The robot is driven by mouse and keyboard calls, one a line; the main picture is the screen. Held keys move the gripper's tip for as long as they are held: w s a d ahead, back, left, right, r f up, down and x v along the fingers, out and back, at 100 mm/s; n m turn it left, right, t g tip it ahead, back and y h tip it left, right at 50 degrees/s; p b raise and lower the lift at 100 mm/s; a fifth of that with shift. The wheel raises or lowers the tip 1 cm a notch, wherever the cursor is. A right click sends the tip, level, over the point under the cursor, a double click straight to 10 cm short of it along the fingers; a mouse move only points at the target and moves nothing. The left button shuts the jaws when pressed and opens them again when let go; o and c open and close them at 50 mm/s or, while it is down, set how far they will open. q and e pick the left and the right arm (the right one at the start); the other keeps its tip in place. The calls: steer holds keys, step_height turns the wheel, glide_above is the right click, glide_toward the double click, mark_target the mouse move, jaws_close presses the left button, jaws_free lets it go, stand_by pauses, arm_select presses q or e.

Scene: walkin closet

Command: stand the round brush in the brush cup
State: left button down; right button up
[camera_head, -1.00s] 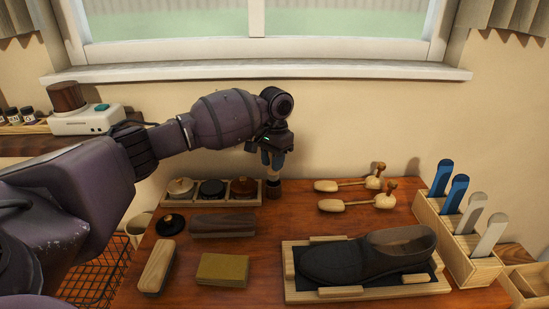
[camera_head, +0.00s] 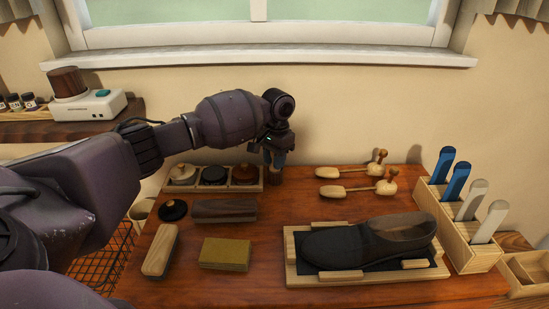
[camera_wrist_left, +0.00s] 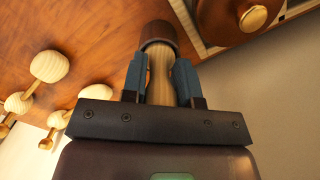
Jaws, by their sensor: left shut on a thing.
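The round brush is small, with a pale wooden handle and a dark brown round end. It is in my left gripper (camera_head: 274,160), by the back edge of the table. In the left wrist view, the blue fingers (camera_wrist_left: 160,82) are shut on the handle of the brush (camera_wrist_left: 158,88), and its dark end points away from the gripper. I cannot tell whether that end touches the table. A pale cup (camera_head: 142,209), perhaps the brush cup, shows at the table's left edge, partly hidden by my left arm. My right gripper is out of view.
A tray of round tins (camera_head: 213,186) stands just left of the brush. Wooden shoe trees (camera_head: 350,190) lie to its right. A dark shoe (camera_head: 365,245) sits on a front stand; a slotted box (camera_head: 455,240) is at right. Brushes and a yellow block (camera_head: 224,254) lie front left.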

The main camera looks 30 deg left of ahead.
arm_select(q)
steer(key=c, duration=0.8)
jaws_free()
steer(key=shift+r, duration=0.1)
steer(key=r, duration=0.3)
steer(key=r+p, duration=0.1)
steer(key=r, duration=0.6)
steer(key=shift+w+d+r+p, duration=0.1)
steer(key=shift+w+r+p, duration=0.25)
